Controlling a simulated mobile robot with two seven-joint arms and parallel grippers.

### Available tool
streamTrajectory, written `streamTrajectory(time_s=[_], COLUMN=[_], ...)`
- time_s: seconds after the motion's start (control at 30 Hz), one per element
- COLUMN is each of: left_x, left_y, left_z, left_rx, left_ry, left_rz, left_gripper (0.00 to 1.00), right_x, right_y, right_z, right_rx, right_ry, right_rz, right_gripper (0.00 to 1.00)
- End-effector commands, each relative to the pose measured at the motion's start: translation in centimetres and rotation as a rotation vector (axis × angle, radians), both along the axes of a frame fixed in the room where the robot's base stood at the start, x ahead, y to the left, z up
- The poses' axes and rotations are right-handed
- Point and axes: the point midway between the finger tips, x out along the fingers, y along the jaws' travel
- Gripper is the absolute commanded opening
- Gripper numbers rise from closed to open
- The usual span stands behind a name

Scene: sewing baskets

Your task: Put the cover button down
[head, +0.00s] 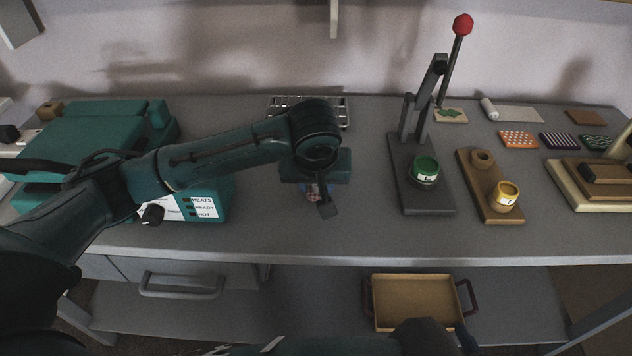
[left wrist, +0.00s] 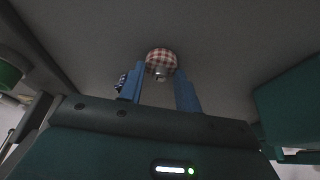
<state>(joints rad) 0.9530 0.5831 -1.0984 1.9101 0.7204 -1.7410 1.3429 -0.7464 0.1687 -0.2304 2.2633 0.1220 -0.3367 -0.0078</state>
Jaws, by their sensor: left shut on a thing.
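The cover button (left wrist: 161,62) is a small round piece in checked cloth with a metal underside. It sits between the blue fingertips of my left gripper (left wrist: 160,85) in the left wrist view. In the head view my left gripper (head: 320,195) is shut on the button (head: 312,192), over the middle of the grey table, and mostly hides it. I cannot tell from these frames whether the button touches the table. A dark part with a blue edge, which appears to be my right gripper (head: 464,338), shows at the bottom edge; its jaws are not clear.
A lever press (head: 422,190) with a green cup stands to the right, then a wooden stand (head: 483,186) with a yellow cup. A wire rack (head: 335,104) lies behind my gripper. A teal heat machine (head: 205,195) is at left. A tan tray (head: 415,302) lies on the lower shelf.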

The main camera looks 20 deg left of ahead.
Motion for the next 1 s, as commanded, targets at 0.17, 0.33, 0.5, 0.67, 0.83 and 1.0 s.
streamTrajectory(time_s=[0.17, 0.33, 0.5, 0.67, 0.83, 1.0], left_x=[0.0, 0.0, 0.0, 0.0, 0.0, -1.1], left_y=[0.0, 0.0, 0.0, 0.0, 0.0, -0.4], left_z=[0.0, -0.2, -0.2, -0.2, 0.4, 3.1], left_rx=[0.000, 0.000, 0.001, 0.000, 0.000, -0.002], left_ry=[0.001, 0.001, 0.001, 0.000, -0.002, -0.002], left_rz=[0.000, 0.001, 0.000, 0.001, 0.000, -0.001], left_gripper=[0.09, 0.41, 0.55, 0.55, 0.55, 0.55], right_x=[0.0, 0.0, 0.0, 0.0, 0.0, 0.0], right_y=[0.0, 0.0, 0.2, 0.3, 0.3, 0.3], right_z=[0.1, 0.0, -0.1, -0.1, -0.1, 0.4], right_rx=[-0.001, -0.001, 0.000, 0.002, 0.002, 0.004], right_ry=[0.000, 0.006, 0.009, 0.009, 0.006, 0.016], right_rz=[0.000, 0.002, 0.005, 0.007, 0.007, 0.008], right_gripper=[0.36, 0.36, 0.36, 0.36, 0.36, 0.36])
